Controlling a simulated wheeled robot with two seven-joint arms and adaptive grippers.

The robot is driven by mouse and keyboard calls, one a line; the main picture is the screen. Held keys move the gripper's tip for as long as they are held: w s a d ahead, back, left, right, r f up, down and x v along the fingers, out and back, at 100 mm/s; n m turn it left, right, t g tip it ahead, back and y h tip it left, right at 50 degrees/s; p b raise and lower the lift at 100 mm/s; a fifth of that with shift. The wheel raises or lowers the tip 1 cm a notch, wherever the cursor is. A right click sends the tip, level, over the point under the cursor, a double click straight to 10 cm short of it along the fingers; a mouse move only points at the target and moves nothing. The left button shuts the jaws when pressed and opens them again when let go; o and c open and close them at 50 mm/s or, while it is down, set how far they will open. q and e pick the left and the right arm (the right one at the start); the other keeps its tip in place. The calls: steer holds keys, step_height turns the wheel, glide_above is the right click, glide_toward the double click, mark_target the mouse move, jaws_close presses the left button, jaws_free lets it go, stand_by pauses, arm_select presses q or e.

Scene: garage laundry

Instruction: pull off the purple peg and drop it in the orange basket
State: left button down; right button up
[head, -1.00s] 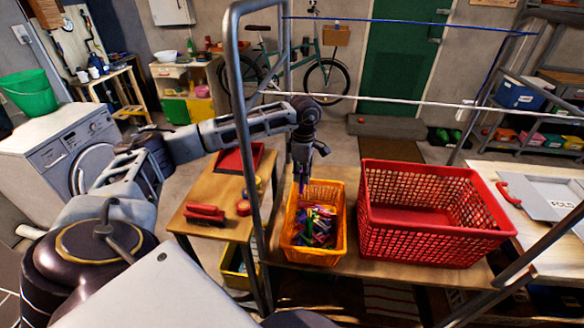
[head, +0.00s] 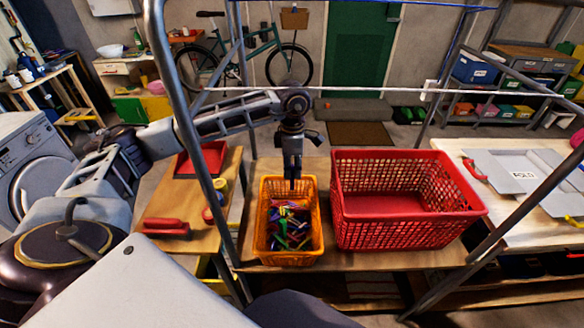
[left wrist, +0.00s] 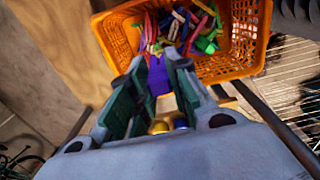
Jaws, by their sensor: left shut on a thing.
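The orange basket (head: 268,253) stands on the wooden bench and holds a jumble of coloured pegs (head: 289,226). My left gripper (head: 293,178) points down above the back part of the basket. In the left wrist view, the purple peg (left wrist: 158,78) sits between the fingers of my left gripper (left wrist: 154,92), which is shut on it. The basket (left wrist: 262,22) with its pegs lies just beyond the fingertips there. In the head view I cannot make out the purple peg. My right gripper is not in view.
A large red basket (head: 390,232) stands close to the right of the orange one. Metal posts (head: 190,130) frame the bench. A red brush (head: 166,227) and a red tray (head: 185,165) are on the left table.

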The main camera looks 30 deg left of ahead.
arm_select(q)
steer(key=shift+f, duration=0.25)
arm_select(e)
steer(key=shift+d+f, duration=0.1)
arm_select(q)
steer(key=shift+f+b, duration=0.55)
steer(key=shift+f, duration=0.25)
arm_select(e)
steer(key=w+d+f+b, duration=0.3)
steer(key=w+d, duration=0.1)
arm_select(q)
step_height(320, 180, down, 11)
steer(key=b, duration=0.2)
steer(key=shift+b, duration=0.4)
steer(key=shift+f, duration=0.1)
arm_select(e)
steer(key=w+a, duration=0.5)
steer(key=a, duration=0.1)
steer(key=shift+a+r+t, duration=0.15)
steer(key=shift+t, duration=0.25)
